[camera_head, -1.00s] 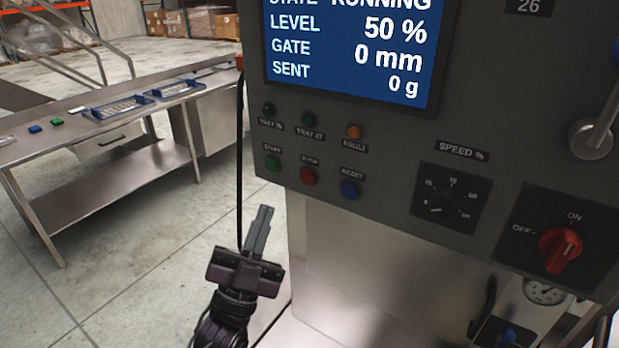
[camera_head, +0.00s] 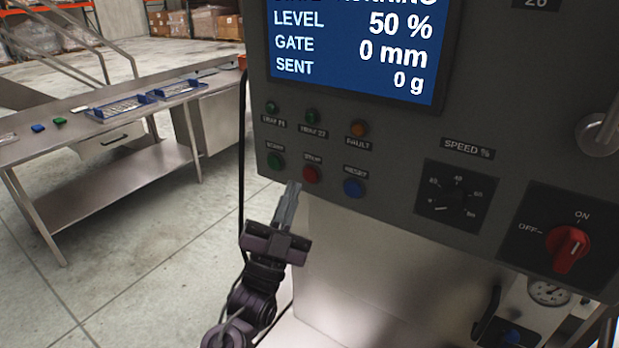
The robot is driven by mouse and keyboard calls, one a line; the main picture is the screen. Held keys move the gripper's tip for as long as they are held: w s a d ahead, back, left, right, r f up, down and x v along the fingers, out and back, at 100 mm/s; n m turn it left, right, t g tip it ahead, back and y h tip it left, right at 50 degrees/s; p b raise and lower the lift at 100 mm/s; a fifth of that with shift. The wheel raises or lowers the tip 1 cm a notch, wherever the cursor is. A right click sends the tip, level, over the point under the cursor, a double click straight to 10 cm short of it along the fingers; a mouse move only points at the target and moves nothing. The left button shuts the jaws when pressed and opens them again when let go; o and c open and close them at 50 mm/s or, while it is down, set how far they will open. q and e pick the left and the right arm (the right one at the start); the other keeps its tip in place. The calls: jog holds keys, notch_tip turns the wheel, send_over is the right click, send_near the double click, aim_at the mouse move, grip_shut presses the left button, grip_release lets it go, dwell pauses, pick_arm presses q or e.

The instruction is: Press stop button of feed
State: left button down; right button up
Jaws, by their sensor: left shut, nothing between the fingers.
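The red stop button (camera_head: 311,174) sits in the lower button row of the grey control panel (camera_head: 400,215), between the green start button (camera_head: 275,160) and the blue reset button (camera_head: 352,188). My left gripper (camera_head: 293,186) is shut and empty. Its fingertips point up, just below and left of the red button in the picture. I cannot tell whether they touch the panel; they appear apart from the button. The screen (camera_head: 355,45) shows level 50 %, gate 0 mm, sent 0 g; the top line is partly cut off. My right gripper is not in view.
A speed dial (camera_head: 448,192) and a red on-off switch (camera_head: 567,249) are on the panel to the right. A steel table (camera_head: 110,180) with blue trays (camera_head: 125,108) stands at the left. A black cable (camera_head: 241,170) hangs at the panel's left edge.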

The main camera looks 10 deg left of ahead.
pick_arm(q)
jog(key=shift+w+d, duration=0.3)
jog(key=shift+w, duration=0.6)
jog(key=shift+w+d, duration=0.1)
jog(key=shift+w, duration=0.05)
dwell(1.4)
jog(key=shift+w+d, duration=0.1)
jog(key=shift+w, duration=0.15)
jog(key=shift+w+d+b, duration=0.1)
jog(key=shift+w+b, duration=0.25)
jog(key=shift+b, duration=0.05)
dwell(0.6)
jog(key=shift+s, duration=0.1)
jog(key=shift+s+a, duration=0.3)
jog(key=shift+s, duration=0.4)
jog(key=s, duration=0.1)
jog(key=s+a, duration=0.1)
jog(key=s, duration=0.1)
jog(key=s+p, duration=0.1)
jog(key=shift+s+a, duration=0.35)
